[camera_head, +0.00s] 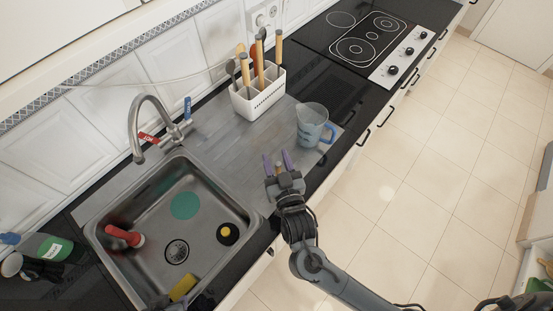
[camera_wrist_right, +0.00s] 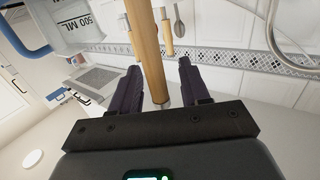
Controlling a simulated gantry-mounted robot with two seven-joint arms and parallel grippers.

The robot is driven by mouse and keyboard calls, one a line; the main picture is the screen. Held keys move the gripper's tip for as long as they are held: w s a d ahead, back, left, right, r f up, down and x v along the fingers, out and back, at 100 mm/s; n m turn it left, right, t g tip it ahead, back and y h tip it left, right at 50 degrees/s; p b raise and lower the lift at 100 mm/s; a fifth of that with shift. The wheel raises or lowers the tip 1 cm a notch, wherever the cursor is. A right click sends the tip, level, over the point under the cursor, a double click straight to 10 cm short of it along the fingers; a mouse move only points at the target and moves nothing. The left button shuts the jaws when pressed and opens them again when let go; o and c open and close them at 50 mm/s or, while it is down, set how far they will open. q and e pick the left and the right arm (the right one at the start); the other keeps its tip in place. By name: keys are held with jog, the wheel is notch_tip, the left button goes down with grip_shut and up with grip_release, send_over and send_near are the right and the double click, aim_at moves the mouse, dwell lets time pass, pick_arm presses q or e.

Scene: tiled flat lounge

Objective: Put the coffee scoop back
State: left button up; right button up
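My right gripper (camera_head: 277,160), with purple fingertips, is over the counter just right of the sink. An upright wooden handle (camera_wrist_right: 148,45), apparently the coffee scoop's, stands between its fingers with no other support visible, so I take the gripper as shut on it. Only the handle's tan end shows in the head view; its bowl is hidden. The white utensil holder (camera_head: 258,100) stands farther back against the wall side, with several wooden-handled utensils upright in it. The gripper is apart from the holder.
A clear measuring jug (camera_head: 313,124) with a blue handle stands on the counter right of the gripper, close to its front edge. The sink (camera_head: 150,215) and curved tap (camera_head: 140,118) are at left. The hob (camera_head: 366,42) is at the back. Grey counter before the holder is free.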

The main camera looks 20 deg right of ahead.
pick_arm(q)
jog(key=shift+d, duration=0.1)
jog(key=shift+r, duration=0.1)
pick_arm(e)
jog(key=shift+r, duration=0.15)
pick_arm(q)
jog(key=shift+r, duration=0.1)
pick_arm(e)
jog(key=s+a, duration=0.2)
jog(key=s, duration=1)
notch_tip(320, 180, down, 5)
jog(key=d+n+g+y, duration=0.1)
jog(key=n+g+y, duration=0.1)
jog(key=g+y, duration=0.3)
jog(key=s+d+f+n+g+h, duration=0.1)
jog(key=s+d+f+g+h, duration=0.1)
jog(key=s+d+g, duration=0.5)
jog(key=s+f+g, duration=0.1)
jog(key=s, duration=0.2)
jog(key=shift+s+d+f+n+g, duration=0.2)
jog(key=shift+f+n+g, duration=0.1)
jog(key=shift+f+g, duration=0.1)
